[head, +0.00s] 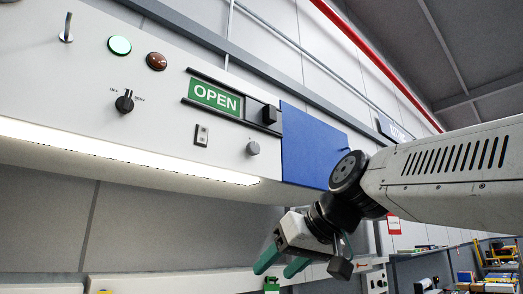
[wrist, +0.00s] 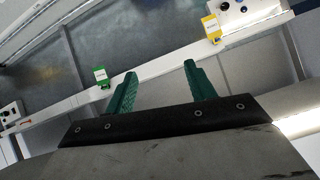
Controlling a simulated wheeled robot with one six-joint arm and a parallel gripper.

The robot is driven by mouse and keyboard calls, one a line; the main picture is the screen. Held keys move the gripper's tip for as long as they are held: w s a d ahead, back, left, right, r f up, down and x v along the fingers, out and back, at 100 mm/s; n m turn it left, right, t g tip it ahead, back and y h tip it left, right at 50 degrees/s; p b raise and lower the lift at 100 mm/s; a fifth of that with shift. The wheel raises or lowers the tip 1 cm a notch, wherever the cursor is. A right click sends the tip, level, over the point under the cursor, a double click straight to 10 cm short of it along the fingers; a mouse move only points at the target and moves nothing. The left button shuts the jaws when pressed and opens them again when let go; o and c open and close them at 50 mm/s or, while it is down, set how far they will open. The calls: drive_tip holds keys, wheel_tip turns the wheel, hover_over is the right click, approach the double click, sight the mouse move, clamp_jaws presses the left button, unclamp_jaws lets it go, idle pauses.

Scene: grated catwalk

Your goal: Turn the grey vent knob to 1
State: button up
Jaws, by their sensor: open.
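A small round grey knob (head: 253,148) sits on the light panel, right of a small switch and below the black slider. I take it for the vent knob; its markings are too small to read. My gripper (head: 280,267) is below the panel's lower edge, apart from the knob, its green fingers pointing down and left. In the wrist view my gripper (wrist: 160,68) is open with nothing between the fingers. The knob does not show in the wrist view.
The panel (head: 60,88) also carries a black rotary knob (head: 124,102), a green button (head: 119,45), a brown button (head: 156,61), a green OPEN sign (head: 214,96) and a blue plate (head: 309,143). A lit strip (head: 120,151) runs along its lower edge.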

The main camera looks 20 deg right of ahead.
sight(255, 148)
drive_tip(key=w+d+r+n+t+y, duration=0.15)
drive_tip(key=r+t, duration=0.25)
drive_tip(key=r, duration=0.9)
drive_tip(key=w+d+r+t, duration=0.1)
drive_tip(key=w+r+t, duration=0.15)
drive_tip(key=r, duration=1.05)
drive_tip(key=shift+t, duration=0.25)
drive_tip(key=x, duration=0.6)
drive_tip(key=shift+a+r, duration=0.2)
drive_tip(key=shift+w+a, duration=0.25)
drive_tip(key=shift+w, duration=0.4)
drive_tip(key=c, duration=1)
